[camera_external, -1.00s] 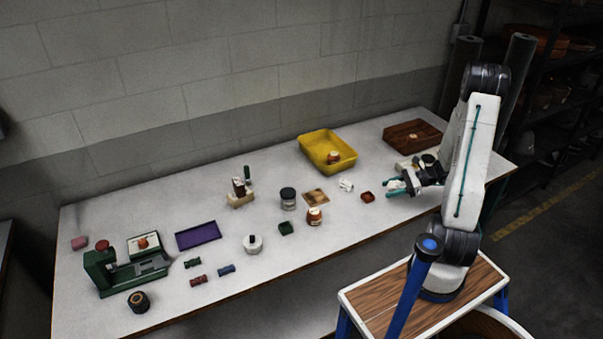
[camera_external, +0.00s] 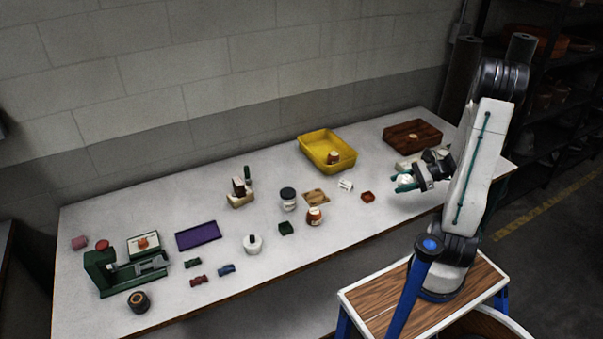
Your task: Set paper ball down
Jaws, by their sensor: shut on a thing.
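My gripper (camera_external: 405,183) has teal fingers and is at the right part of the table. It is shut on a small white ball, the paper ball (camera_external: 404,179), which shows between the fingers. The ball appears to be a little above the tabletop; the exact gap is hard to judge. The table (camera_external: 330,235) is light grey and long.
A yellow bin (camera_external: 313,153) with a jar in it and a brown wooden tray (camera_external: 402,142) stand behind. A small red dish (camera_external: 367,196), a white piece (camera_external: 345,186) and a wooden square (camera_external: 316,197) lie left of my gripper. Clear tabletop lies in front.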

